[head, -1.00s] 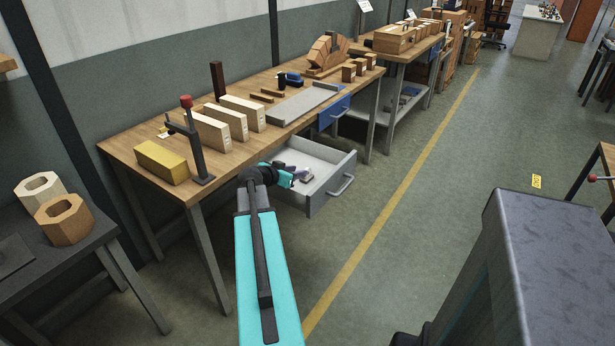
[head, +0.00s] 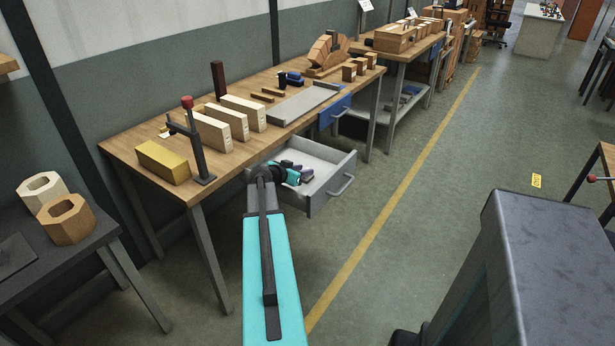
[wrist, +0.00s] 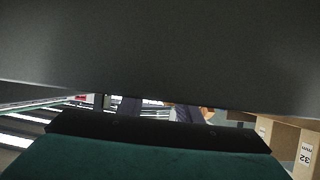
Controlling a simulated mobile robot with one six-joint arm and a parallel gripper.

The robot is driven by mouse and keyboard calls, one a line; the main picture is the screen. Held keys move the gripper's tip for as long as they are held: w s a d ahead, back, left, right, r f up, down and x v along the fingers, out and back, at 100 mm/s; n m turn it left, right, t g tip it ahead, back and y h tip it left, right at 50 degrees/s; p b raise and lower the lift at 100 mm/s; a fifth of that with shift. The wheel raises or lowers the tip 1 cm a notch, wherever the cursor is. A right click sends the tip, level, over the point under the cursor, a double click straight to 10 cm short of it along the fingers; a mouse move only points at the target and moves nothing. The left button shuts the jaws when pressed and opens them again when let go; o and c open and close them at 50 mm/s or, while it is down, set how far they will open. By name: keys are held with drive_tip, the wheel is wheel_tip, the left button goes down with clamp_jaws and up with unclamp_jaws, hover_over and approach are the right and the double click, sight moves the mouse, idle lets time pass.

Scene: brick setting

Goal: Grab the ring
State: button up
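I cannot make out a ring for certain. Two ring-like hollow faceted pieces, one pale (head: 42,189) and one brown (head: 66,220), stand on the dark bench at the left of the head view, away from my gripper. My gripper (head: 302,171) is in or just over the open grey drawer (head: 330,192) under the long wooden bench. Its small dark fingers also show in the wrist view (wrist: 156,108), with a gap between them. Their tips and whatever lies by them are hidden, so I cannot tell whether they hold anything.
The wooden bench (head: 130,150) above the drawer carries a yellow block (head: 163,162), a red-topped clamp (head: 199,150), pale blocks (head: 242,112) and a grey tray (head: 303,104). A broad grey surface (wrist: 160,50) fills the top of the wrist view, very near.

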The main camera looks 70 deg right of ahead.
drive_tip(key=shift+p+x, duration=0.45)
drive_tip(key=shift+x, duration=1.45)
drive_tip(key=shift+w, duration=0.1)
clamp_jaws()
